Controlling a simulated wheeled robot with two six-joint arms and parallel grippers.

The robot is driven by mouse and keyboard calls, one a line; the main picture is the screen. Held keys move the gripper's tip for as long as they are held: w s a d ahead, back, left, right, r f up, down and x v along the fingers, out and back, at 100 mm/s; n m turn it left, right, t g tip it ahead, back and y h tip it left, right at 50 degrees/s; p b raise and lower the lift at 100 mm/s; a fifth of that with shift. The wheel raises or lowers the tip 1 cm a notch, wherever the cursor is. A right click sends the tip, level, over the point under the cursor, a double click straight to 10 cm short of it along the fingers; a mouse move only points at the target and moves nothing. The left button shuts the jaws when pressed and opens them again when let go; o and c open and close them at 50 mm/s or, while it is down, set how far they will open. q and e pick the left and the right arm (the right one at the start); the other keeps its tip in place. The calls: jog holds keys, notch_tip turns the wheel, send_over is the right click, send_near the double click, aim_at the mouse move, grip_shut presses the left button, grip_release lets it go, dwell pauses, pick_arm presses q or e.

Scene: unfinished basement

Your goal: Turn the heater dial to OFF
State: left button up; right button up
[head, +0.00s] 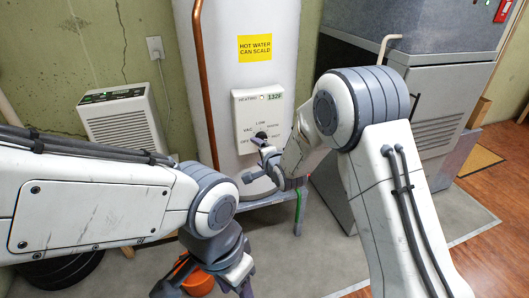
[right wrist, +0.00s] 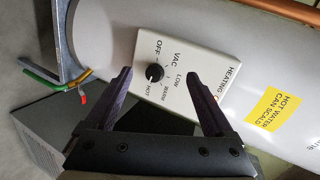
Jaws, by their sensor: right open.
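The heater dial (right wrist: 154,72) is a small black knob on a white control panel (right wrist: 200,62) marked OFF, VAC, LOW, WARM and HOT. The panel (head: 243,106) is on the front of the white water heater (head: 282,45), and the dial (head: 261,135) is partly covered in the head view. Which label the dial points at is too small to tell. My right gripper (head: 258,162) is open just in front of the panel. In the right wrist view its fingertips (right wrist: 160,75) appear either side of the dial, not closed on it. My left gripper (head: 208,289) is low at the bottom edge, partly cut off.
A copper pipe (head: 204,80) runs down the tank's left side. A white dehumidifier (head: 123,122) stands at the left wall. A grey furnace cabinet (head: 440,95) is at the right. An orange bucket (head: 200,283) is on the floor behind my left gripper.

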aim_at(262, 138)
jog(key=w+d+f+m+t+b, duration=0.3)
jog(key=w+d+f+m+t, duration=0.2)
jog(key=w+f+m, duration=0.15)
pick_arm(q)
notch_tip(262, 138, down, 4)
pick_arm(e)
jog(key=a+x, duration=0.1)
jog(key=x, duration=0.8)
jog(key=shift+w+y, duration=0.2)
jog(key=shift+y, duration=0.2)
jog(key=shift+f, duration=0.1)
jog(key=shift+c, duration=0.4)
jog(key=c, duration=1.3)
pick_arm(q)
jog(key=shift+f, duration=0.1)
pick_arm(e)
jog(key=shift+n, duration=0.25)
pick_arm(q)
jog(key=shift+f, duration=0.1)
